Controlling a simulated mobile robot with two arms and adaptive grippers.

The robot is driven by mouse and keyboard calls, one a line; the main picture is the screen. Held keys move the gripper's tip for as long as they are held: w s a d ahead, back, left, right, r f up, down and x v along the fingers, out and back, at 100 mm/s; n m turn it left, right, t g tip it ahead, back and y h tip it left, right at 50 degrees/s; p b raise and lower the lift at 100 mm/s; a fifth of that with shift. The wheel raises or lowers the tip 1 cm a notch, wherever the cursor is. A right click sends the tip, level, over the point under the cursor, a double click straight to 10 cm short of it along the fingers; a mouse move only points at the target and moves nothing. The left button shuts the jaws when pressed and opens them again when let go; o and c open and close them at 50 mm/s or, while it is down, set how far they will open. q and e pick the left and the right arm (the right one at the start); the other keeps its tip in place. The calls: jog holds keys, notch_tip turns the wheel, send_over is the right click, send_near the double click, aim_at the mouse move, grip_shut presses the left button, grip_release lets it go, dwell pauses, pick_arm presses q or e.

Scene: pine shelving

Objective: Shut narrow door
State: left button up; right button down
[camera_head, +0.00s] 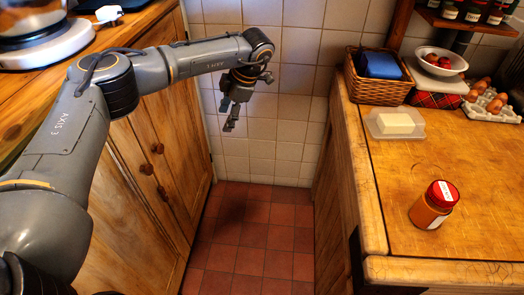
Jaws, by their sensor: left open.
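Wooden cabinet doors (181,165) with round dark knobs (146,169) stand on the left, below a wooden counter. I cannot tell for sure which one is the narrow door, or whether any stands ajar. My left arm reaches in from the left across the front of the cabinet. My left gripper (231,118) hangs open and empty, fingers down, over the floor gap in front of the tiled wall. It is to the right of the cabinet doors and appears apart from them. My right gripper is not in view.
Red floor tiles (254,238) lie clear between the cabinet and the right counter (430,170). That counter holds a jar with a red lid (432,206), a butter dish (395,123), a wicker basket (373,90), a bowl (437,68) and eggs (495,104).

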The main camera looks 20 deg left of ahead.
pick_arm(q)
jog(key=s+d+f+h, duration=0.1)
jog(key=d+f+h, duration=0.4)
jog(key=d+f, duration=0.4)
jog(key=shift+s+d+g, duration=0.15)
jog(key=shift+d+g, duration=0.15)
jog(key=shift+d, duration=0.7)
